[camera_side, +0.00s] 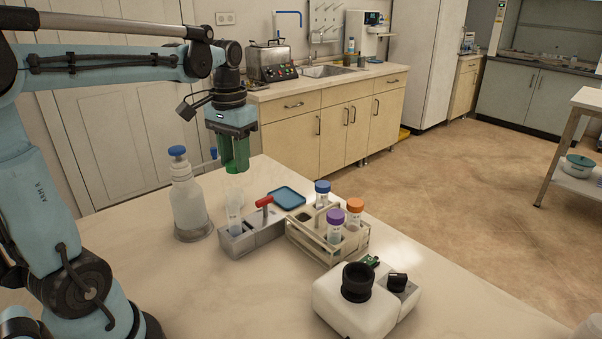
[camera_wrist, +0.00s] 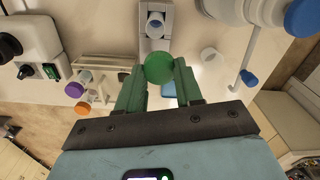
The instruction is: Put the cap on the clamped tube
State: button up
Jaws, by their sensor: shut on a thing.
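My gripper (camera_side: 235,168) has green fingers and hangs above the far side of the bench. In the wrist view my gripper (camera_wrist: 159,80) is shut on a round green cap (camera_wrist: 158,67), held at the fingertips. In the side view the cap is hard to tell from the green fingers. The clamped tube (camera_side: 234,216) stands upright and open in a grey clamp block (camera_side: 262,232) with a red handle (camera_side: 264,201). The gripper is above and beyond the tube, apart from it. In the wrist view the tube's open mouth (camera_wrist: 156,22) lies above the cap in the picture.
A bottle with a blue lid (camera_side: 188,205) stands left of the clamp. A rack (camera_side: 327,247) with several capped tubes is to the right. A blue tray (camera_side: 287,196) lies behind. A white device with a black eyepiece (camera_side: 345,305) is in front. A small open ring-shaped vessel (camera_wrist: 209,57) stands near the clamp.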

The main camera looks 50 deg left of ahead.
jog(key=shift+s+d+f, duration=0.1)
jog(key=shift+s+d, duration=0.25)
jog(key=shift+s, duration=0.5)
notch_tip(320, 180, down, 6)
jog(key=shift+s+f, duration=0.15)
jog(key=shift+f, duration=0.1)
jog(key=shift+f, duration=0.15)
dwell(1.8)
jog(key=o, duration=1.6)
jog(key=shift+c, duration=0.2)
notch_tip(320, 180, up, 7)
dwell(0.4)
